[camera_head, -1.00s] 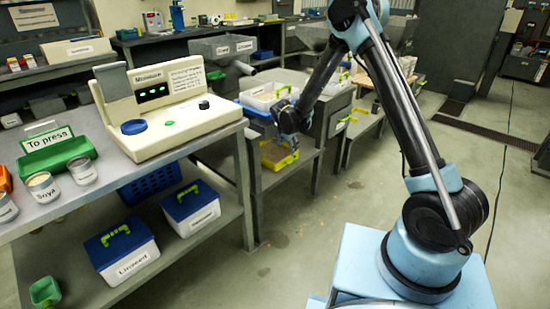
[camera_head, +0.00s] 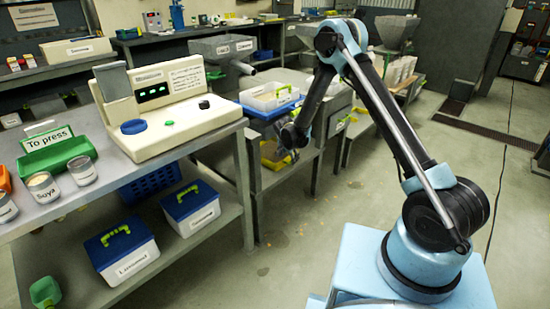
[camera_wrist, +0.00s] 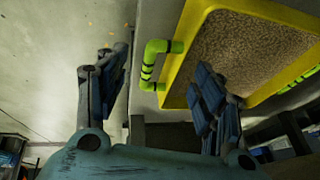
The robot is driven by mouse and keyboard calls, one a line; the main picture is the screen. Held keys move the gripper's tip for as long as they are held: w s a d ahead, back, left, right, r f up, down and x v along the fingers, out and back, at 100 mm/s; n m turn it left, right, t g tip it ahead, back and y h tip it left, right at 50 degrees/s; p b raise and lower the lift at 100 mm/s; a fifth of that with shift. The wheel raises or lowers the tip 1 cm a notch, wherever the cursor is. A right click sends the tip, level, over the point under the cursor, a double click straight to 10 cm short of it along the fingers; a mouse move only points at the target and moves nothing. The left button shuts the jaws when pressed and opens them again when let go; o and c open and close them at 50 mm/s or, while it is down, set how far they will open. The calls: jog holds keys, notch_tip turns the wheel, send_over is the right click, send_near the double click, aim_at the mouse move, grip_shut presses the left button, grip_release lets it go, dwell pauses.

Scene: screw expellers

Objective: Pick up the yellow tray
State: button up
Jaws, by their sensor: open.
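The yellow tray (camera_wrist: 185,62) fills the upper right of the wrist view and holds brown grain. A bright green handle (camera_wrist: 150,68) sticks out from its left side. My gripper (camera_wrist: 158,85) is open, with one finger left of the handle and the other low over the tray's near corner. The handle lies in the gap between the fingers, and no grip on it shows. In the head view the tray (camera_head: 269,153) sits on a low shelf, partly hidden behind my gripper (camera_head: 287,156).
A white bin (camera_head: 265,98) stands above the tray on a blue crate. The steel table at left carries a control box (camera_head: 180,112), a green tray (camera_head: 62,158) and cups. Lidded blue-and-white boxes (camera_head: 128,255) stand on its lower shelf. The floor at centre is mostly clear.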

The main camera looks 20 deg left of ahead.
jog(key=shift+x, duration=2.5)
jog(key=shift+w, duration=0.15)
grip_shut()
